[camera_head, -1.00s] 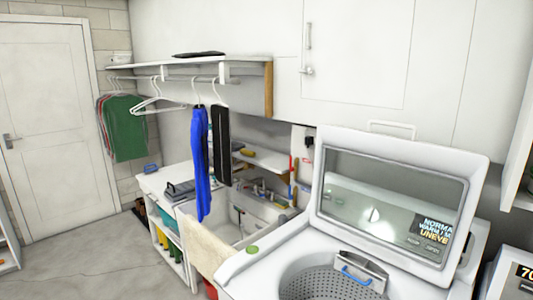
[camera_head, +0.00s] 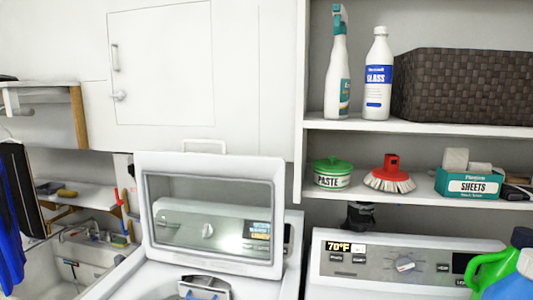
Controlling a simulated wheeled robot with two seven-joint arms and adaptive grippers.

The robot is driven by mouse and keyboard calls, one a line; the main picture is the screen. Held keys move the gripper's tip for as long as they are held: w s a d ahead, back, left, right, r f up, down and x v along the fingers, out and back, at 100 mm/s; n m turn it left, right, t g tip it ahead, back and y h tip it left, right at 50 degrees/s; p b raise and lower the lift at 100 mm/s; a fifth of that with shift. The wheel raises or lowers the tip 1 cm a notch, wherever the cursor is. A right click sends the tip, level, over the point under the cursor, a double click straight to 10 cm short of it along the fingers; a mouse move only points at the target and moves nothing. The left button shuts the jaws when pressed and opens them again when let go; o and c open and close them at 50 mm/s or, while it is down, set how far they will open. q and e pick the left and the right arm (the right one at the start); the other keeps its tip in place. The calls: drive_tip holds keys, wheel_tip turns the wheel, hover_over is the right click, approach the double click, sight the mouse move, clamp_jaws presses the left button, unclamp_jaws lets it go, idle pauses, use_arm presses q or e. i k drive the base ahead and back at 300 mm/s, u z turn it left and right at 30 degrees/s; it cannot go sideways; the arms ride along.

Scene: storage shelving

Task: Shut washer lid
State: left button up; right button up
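The washer is a white top-loader (camera_head: 130,278) at the bottom centre-left of the head view. Its lid (camera_head: 153,163) stands raised and open, leaning back, with a white frame around a clear window (camera_head: 209,218). A control panel with a knob shows through the window. Part of the drum opening, with a metal and blue piece (camera_head: 203,288), shows at the bottom edge. Neither of my grippers is in view.
A second machine with a control panel (camera_head: 400,262) stands right of the washer. Green and blue jugs (camera_head: 497,266) are at the lower right. Shelves above hold bottles (camera_head: 378,75), a brush (camera_head: 390,175) and a basket (camera_head: 465,85). A sink (camera_head: 75,262) is at left.

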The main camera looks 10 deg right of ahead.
sight(271, 171)
drive_tip(key=z, duration=3.3)
drive_tip(key=k, duration=1.55)
drive_tip(key=u, duration=1.5)
drive_tip(key=i, duration=0.5)
drive_tip(key=u, duration=0.1)
